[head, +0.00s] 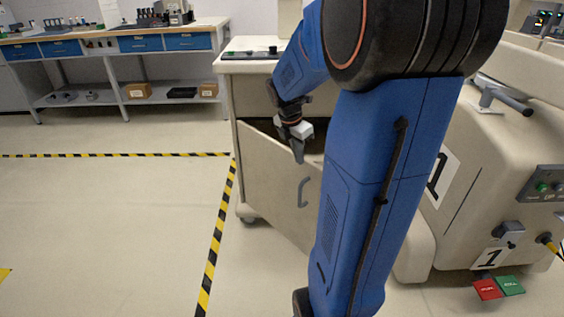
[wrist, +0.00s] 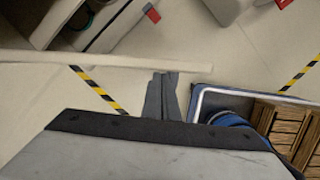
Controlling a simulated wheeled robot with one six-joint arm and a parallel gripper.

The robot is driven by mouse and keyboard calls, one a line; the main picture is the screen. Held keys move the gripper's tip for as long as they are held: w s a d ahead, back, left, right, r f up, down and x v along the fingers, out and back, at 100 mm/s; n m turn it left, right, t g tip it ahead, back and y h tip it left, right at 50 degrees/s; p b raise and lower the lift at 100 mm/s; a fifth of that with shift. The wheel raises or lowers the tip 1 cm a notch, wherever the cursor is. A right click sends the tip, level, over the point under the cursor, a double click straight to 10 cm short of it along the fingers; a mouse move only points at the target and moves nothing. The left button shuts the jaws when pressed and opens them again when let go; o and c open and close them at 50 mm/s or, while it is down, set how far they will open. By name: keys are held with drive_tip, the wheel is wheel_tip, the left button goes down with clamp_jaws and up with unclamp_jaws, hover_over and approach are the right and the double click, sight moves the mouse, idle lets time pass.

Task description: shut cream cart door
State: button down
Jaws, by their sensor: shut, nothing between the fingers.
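The cream cart (head: 262,93) stands in the middle of the head view, partly hidden by my blue arm. Its cream door (head: 272,165) stands open, swung out from the left side, with a dark gap behind its top edge. A grey handle (head: 303,192) is on the door's outer face; the free edge is hidden by my arm. My gripper (head: 299,158) is shut and empty, fingers pointing down by the door's top edge. In the wrist view the fingertips (wrist: 162,76) lie just below a long cream edge, likely the door (wrist: 100,60); I cannot tell whether they touch.
A second cream machine marked 1 (head: 460,195) stands close on the right, with red and green pedals (head: 499,288) at its foot. A workbench (head: 120,48) is at the back left. Yellow-black tape (head: 215,240) marks the floor; the floor at left is clear.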

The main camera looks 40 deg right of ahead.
drive_tip(key=w+d, duration=0.3)
drive_tip(key=d, duration=0.8)
drive_tip(key=w+d, duration=0.4)
drive_tip(key=d, duration=0.7)
drive_tip(key=shift+d, duration=0.2)
drive_tip(key=shift+a, duration=0.15)
